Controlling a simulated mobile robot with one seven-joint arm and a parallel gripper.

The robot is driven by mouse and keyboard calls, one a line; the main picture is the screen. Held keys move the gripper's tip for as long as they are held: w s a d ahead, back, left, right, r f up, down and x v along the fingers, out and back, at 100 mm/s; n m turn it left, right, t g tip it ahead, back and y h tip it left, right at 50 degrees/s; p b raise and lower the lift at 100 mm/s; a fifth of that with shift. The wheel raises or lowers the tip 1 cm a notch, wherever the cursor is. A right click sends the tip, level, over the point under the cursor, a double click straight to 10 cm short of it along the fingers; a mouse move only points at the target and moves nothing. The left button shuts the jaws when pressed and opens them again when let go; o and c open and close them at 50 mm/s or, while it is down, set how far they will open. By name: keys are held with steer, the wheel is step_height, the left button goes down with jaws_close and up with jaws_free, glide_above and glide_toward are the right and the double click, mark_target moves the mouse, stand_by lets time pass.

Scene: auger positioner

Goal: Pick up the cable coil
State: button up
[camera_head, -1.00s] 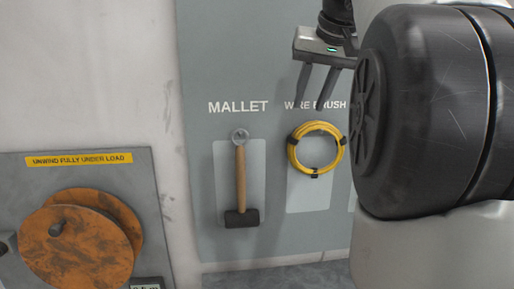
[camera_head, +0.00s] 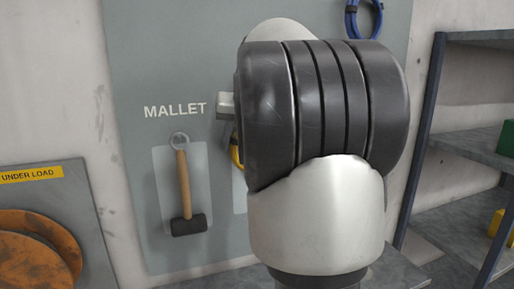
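The yellow cable coil (camera_head: 236,155) hangs on the grey-blue tool board, under a label that is now hidden. Only its left edge shows; my arm covers the rest. A small grey part of my gripper (camera_head: 226,106) shows at the left edge of the arm, just above the coil. The fingers are hidden behind the arm, so their opening and any contact with the coil cannot be seen. A blue cable coil (camera_head: 364,18) hangs at the board's upper right, cut by the top edge.
A mallet (camera_head: 184,190) hangs on the board left of the yellow coil. A panel with rusty orange discs (camera_head: 35,250) is at the lower left. A metal shelf (camera_head: 470,150) with green and yellow items stands at the right.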

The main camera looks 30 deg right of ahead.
steer(key=shift+w+f, duration=0.25)
steer(key=shift+f, duration=0.15)
steer(key=shift+c, duration=0.3)
jaws_close()
steer(key=shift+s, duration=0.1)
